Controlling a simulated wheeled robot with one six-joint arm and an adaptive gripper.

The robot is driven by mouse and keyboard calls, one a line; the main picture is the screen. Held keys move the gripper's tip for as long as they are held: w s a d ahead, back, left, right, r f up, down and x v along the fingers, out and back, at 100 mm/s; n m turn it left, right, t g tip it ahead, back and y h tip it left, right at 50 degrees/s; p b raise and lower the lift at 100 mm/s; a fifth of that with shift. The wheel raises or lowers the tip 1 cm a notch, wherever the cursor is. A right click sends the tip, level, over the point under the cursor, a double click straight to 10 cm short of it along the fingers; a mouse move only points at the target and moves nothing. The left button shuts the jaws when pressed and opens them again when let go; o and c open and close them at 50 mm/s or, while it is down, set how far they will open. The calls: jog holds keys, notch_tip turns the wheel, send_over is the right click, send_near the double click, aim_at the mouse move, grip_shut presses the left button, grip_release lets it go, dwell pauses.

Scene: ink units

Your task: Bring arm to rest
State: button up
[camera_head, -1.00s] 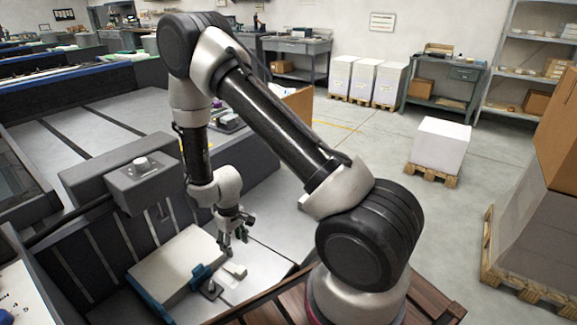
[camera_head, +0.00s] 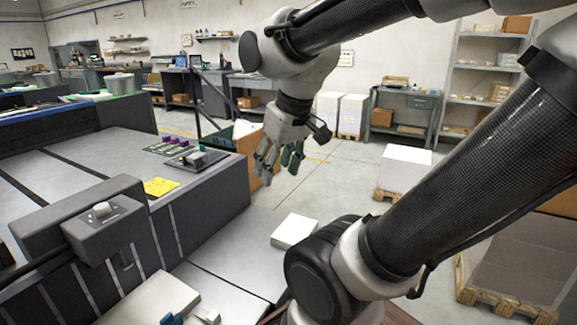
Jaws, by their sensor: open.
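My arm is folded up across the right half of the head view, its elbow out of the picture at the top right. My gripper (camera_head: 279,165) hangs from the wrist near the middle, fingers pointing down. It is open, and I see nothing between its fingers. It is raised in front of a cardboard box (camera_head: 245,152) on the floor behind the machine.
A grey machine (camera_head: 215,190) with a control box (camera_head: 103,228) fills the left. A white block (camera_head: 294,231) lies on the metal surface below my gripper. A pale slab (camera_head: 150,300) is at the bottom. Pallets with a white stack (camera_head: 405,168) and a grey stack (camera_head: 515,265) stand right.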

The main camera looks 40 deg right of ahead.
jog(key=s, duration=0.3)
jog(key=shift+d+r, duration=0.25)
jog(key=shift+r, duration=0.1)
jog(key=shift+c, duration=0.2)
